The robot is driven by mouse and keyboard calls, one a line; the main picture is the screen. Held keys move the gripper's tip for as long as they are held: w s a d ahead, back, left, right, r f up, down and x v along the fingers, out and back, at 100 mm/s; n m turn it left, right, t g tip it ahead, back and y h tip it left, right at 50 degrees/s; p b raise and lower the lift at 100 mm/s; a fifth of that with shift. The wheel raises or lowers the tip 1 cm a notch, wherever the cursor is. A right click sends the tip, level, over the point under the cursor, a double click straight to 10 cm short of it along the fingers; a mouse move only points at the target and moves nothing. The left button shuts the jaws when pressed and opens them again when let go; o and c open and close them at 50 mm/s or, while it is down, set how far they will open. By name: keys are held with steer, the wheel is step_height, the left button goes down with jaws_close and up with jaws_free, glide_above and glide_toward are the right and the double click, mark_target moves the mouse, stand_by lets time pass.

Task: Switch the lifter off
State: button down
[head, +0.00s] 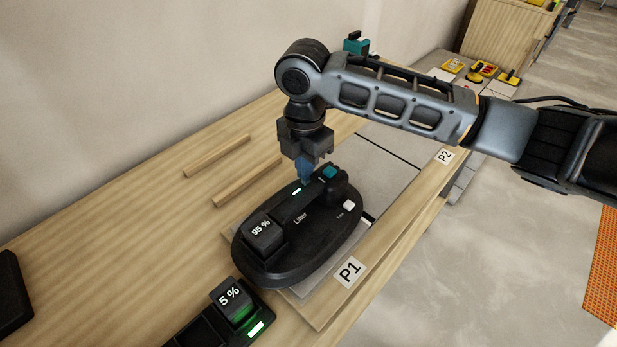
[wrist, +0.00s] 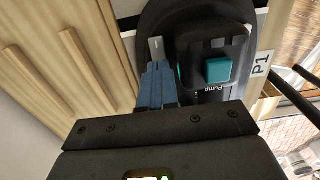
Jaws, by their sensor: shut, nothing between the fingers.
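The lifter (head: 283,238) is a black oval device lying flat on a grey tile (head: 307,281) by the P1 label. A white button (head: 349,205) sits on the right side. My gripper (head: 305,181) is shut and empty, its blue fingers pointing down at the lifter's far end, beside the pump button. The wrist view shows the fingertips (wrist: 157,66) beside the pump housing; contact cannot be told.
A charger (head: 222,318) with a block reading 5 % stands at the near edge. Two wooden strips (head: 217,156) lie on the bench to the left. More tiles and yellow-red items (head: 482,71) lie at the back. A wall runs along the left.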

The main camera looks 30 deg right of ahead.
steer(key=shift+f+b, duration=0.45)
steer(key=shift+f, duration=0.4)
stand_by(0.3)
steer(key=shift+r, duration=0.15)
steer(key=shift+r+p, duration=3)
steer(key=shift+r, duration=0.4)
